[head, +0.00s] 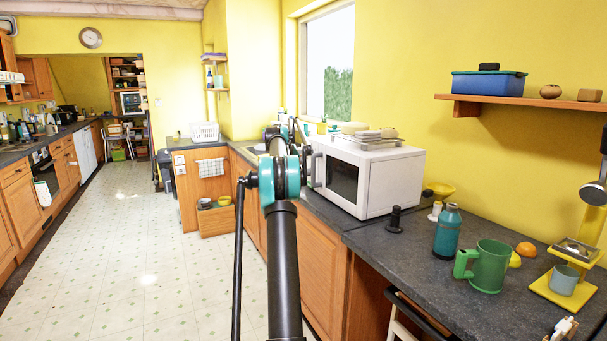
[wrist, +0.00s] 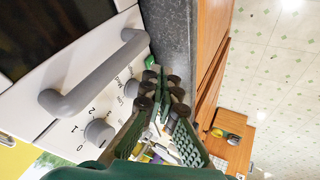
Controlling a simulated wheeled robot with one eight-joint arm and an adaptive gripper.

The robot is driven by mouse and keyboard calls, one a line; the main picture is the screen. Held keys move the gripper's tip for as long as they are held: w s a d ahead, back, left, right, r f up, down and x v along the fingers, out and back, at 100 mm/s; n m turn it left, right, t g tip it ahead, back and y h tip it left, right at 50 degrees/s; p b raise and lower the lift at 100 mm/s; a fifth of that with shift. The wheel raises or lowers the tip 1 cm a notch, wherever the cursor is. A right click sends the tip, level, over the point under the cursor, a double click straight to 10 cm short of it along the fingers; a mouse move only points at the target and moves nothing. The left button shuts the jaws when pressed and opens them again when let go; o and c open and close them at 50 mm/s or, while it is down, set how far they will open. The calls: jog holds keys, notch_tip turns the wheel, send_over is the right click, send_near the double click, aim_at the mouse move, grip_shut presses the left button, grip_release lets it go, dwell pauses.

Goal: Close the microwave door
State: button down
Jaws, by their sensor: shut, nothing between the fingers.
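The white microwave (head: 385,185) stands on the dark counter with its dark-windowed front facing left in the head view. Its door (head: 342,178) looks flush or nearly flush with the body; I cannot tell whether a small gap remains. The grey bar handle (wrist: 95,75) and a round dial (wrist: 98,132) show close up in the wrist view. My gripper (wrist: 163,90) is shut and empty, in front of the microwave front and beside the handle, apparently not gripping it. In the head view my arm hides most of my gripper.
Plates (head: 365,137) are stacked on the microwave. A black pepper mill (head: 395,220), a teal bottle (head: 447,232) and a green mug (head: 483,267) stand on the counter (head: 400,262) to its right. The tiled floor (head: 130,255) to the left is clear.

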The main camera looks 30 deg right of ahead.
jog(key=v, duration=1)
jog(key=shift+a, duration=0.15)
jog(key=shift+a, duration=0.1)
jog(key=s+a+f+n+y, duration=0.1)
jog(key=s+a+f, duration=0.3)
jog(key=a, duration=0.5)
jog(key=s+a+f+t+y, duration=0.1)
jog(key=s+a+f, duration=0.2)
jog(key=s+a, duration=0.45)
jog(key=s+a+f+n+y, duration=0.1)
jog(key=s+a+f, duration=0.25)
jog(key=a, duration=0.75)
jog(key=s+a+f+n+y, duration=0.1)
jog(key=s+a+f, duration=0.5)
jog(key=s, duration=0.5)
jog(key=s+a+f+n+y, duration=0.1)
jog(key=s+a+f, duration=0.5)
jog(key=s, duration=0.5)
jog(key=s+a+f+y, duration=0.2)
jog(key=s+a+f, duration=0.5)
jog(key=s, duration=0.5)
jog(key=shift+f+n+t, duration=0.3)
jog(key=shift+f+n, duration=0.1)
jog(key=shift+f, duration=0.05)
